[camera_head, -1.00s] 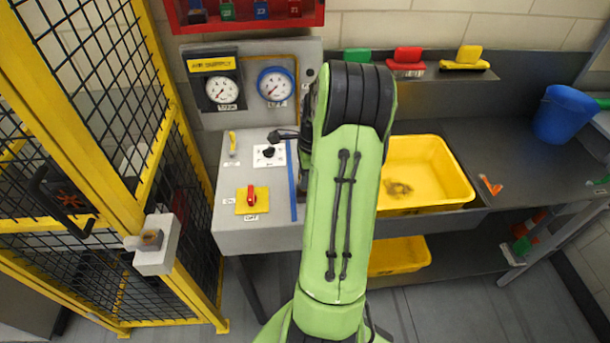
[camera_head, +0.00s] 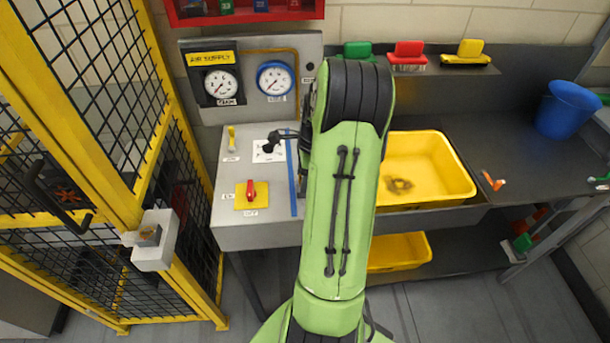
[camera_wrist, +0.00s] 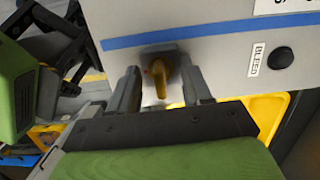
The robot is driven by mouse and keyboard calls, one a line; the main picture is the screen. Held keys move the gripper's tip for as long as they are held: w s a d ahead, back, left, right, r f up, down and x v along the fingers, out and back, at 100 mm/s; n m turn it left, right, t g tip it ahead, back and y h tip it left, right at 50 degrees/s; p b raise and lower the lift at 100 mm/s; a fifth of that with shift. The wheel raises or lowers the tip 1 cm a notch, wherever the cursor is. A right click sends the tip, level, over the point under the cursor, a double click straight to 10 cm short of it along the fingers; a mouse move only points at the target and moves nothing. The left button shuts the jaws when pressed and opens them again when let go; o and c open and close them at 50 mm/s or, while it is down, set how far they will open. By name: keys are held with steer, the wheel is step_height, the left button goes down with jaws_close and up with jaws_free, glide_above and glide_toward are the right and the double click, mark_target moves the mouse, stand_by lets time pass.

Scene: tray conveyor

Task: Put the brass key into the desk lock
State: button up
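In the wrist view my gripper (camera_wrist: 160,88) has its two dark fingers apart. A brass-coloured piece (camera_wrist: 159,75), which looks like the key, stands between them, with narrow gaps on both sides. It sits against the grey desk panel (camera_wrist: 215,60), just below a blue stripe. A dark block shows at its upper end, but I cannot tell whether that is a holder or the lock. In the head view my green arm covers the gripper and the key, over the right side of the desk panel (camera_head: 270,236). I cannot make out the desk lock in either view.
A round black button (camera_wrist: 281,58) labelled BLEED is right of the fingers. A yellow bin (camera_head: 425,160) is right; a yellow fence (camera_head: 110,190) is left.

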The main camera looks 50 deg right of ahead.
step_height(320, 180, up, 16)
steer(key=s+d+p, duration=0.1)
steer(key=p, duration=0.2)
steer(key=shift+s+d+f, duration=0.15)
steer(key=shift+s+d, duration=0.15)
steer(key=shift+s, duration=0.05)
